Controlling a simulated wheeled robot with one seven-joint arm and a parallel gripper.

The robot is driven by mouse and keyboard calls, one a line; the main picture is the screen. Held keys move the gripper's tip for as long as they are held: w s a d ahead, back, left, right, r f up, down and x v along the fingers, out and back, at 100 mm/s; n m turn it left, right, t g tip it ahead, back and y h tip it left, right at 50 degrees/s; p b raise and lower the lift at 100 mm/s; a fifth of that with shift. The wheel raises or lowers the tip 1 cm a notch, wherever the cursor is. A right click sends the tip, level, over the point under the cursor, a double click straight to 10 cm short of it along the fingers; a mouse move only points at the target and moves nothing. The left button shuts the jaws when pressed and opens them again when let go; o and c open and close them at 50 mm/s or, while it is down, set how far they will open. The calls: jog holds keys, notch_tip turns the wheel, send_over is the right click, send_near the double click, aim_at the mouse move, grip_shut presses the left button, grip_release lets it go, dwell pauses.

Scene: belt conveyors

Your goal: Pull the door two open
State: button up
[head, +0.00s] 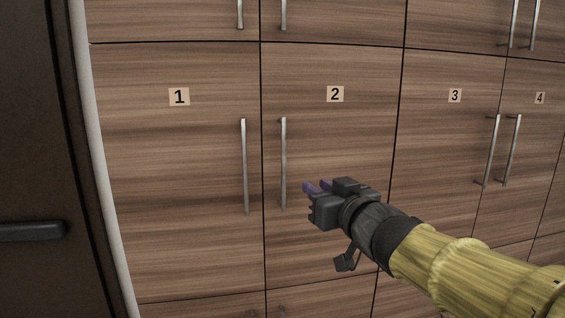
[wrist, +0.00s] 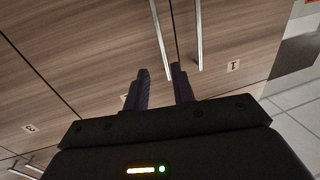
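Door two (head: 335,150) is a brown wood-grain door with a "2" label, closed flush with its neighbours. Its long vertical metal handle (head: 283,163) is near its left edge. My gripper (head: 316,186) is just right of the handle's lower part in the head view, its dark purple fingers pointing towards the handle side. In the wrist view the gripper (wrist: 163,86) has its two fingers apart with nothing held between them. The door-two handle (wrist: 160,40) shows beyond the fingertips, its end appearing between them in the picture. I cannot tell the exact gap.
Door one (head: 180,180) with its own handle (head: 245,166) is close on the left. Doors three (head: 445,150) and four (head: 540,150) are to the right, with more doors above. A dark door (head: 30,120) stands at far left. Tiled floor (wrist: 295,120) shows in the wrist view.

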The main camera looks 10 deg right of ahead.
aim_at(285, 164)
jog(key=w+a+p, duration=0.1)
jog(key=w, duration=0.4)
jog(key=w+a+p, duration=0.1)
jog(key=w+p, duration=0.1)
jog(key=w, duration=0.3)
jog(key=w+a+p, duration=0.1)
jog(key=w, duration=0.4)
jog(key=shift+w+r, duration=0.1)
jog(key=shift+w, duration=0.25)
jog(key=shift+w+a+p, duration=0.2)
jog(key=shift+w+p, duration=0.1)
jog(key=shift+w, duration=0.45)
jog(key=shift+c, duration=0.5)
grip_shut()
